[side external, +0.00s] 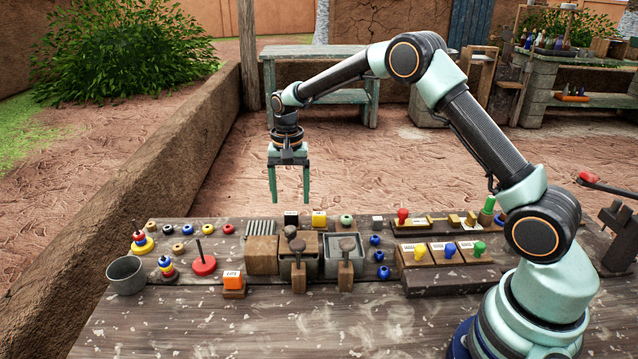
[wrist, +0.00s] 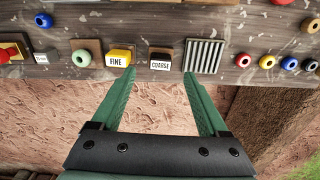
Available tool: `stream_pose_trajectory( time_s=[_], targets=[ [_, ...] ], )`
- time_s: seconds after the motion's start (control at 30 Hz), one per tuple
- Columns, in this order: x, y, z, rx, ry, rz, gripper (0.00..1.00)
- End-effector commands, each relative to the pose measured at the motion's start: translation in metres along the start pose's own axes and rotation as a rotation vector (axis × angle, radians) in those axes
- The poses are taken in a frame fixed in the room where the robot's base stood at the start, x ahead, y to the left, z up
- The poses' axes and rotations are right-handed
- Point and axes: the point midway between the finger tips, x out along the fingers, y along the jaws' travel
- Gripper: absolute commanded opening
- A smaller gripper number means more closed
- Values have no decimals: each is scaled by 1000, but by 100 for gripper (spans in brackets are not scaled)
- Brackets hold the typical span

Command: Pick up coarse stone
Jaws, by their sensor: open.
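The coarse stone is a small dark block with a white label reading COARSE (wrist: 160,62). It stands at the table's far edge in the side view (side external: 291,218). My gripper (side external: 290,199) is open and empty, pointing down in the air above and behind the far edge. In the wrist view its two green fingers (wrist: 159,74) are spread, and the coarse stone appears between and just beyond their tips. The fingers do not appear to touch it.
A yellow FINE block (wrist: 120,57) stands beside the stone; it also shows in the side view (side external: 319,218). A ribbed grey block (wrist: 204,56) is on the other side. Wooden and metal boxes (side external: 345,250) with handled tools stand nearer. The front tabletop (side external: 250,325) is clear.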

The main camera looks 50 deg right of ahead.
Motion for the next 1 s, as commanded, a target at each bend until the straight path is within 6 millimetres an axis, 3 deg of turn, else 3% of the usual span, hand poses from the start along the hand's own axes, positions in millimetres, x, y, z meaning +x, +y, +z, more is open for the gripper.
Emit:
stream_pose_trajectory(
  time_s=[0.27,0.53,0.83,0.87,1.0],
  targets=[
    [22,0,0,-1,0,0,78],
    [58,0,-1,-1,-1,1,78],
    [63,-1,-1,-1,2,-2,78],
    [63,-1,-1,-1,2,-2,74],
    [62,-1,-1,-1,2,-2,20]
  ],
)
